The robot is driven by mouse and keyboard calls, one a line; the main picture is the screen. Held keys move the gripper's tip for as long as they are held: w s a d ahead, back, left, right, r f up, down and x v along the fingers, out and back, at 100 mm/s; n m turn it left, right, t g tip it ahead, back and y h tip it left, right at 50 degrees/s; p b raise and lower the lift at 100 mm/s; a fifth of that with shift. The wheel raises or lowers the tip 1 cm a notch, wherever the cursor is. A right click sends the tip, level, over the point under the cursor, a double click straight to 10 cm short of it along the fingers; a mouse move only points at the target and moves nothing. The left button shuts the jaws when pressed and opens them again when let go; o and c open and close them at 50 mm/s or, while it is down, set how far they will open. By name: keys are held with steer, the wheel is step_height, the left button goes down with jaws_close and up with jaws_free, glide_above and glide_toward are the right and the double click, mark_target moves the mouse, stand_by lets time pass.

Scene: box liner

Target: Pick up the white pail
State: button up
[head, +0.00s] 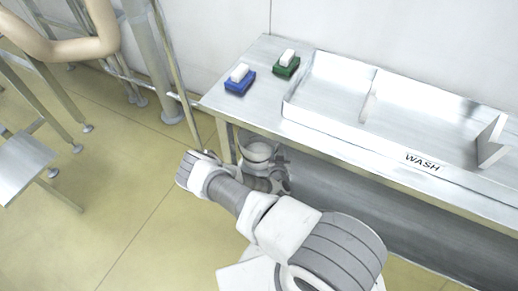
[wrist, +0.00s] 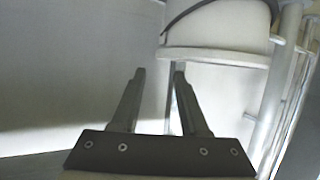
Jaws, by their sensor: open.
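A white rounded body, which looks like the pail, fills the upper right of the wrist view (wrist: 220,85). A dark curved wire and a pale band cross its upper part. My gripper (wrist: 160,73) is open, with nothing between its two fingers. The right finger overlaps the pail's left edge in the picture; I cannot tell whether they touch. In the head view the gripper's fingers are hidden or too small to make out.
A metal table (head: 226,105) overhangs the pail, with table legs close by. Pale posts (wrist: 278,95) stand right of the pail.

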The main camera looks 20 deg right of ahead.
steer(key=b+x, duration=0.3)
steer(key=x, duration=0.7)
steer(key=shift+w+f, duration=0.1)
steer(key=shift+w+d, duration=0.2)
steer(key=shift+w, duration=0.15)
steer(key=c, duration=0.7)
steer(key=shift+s+f, duration=0.1)
stand_by(0.5)
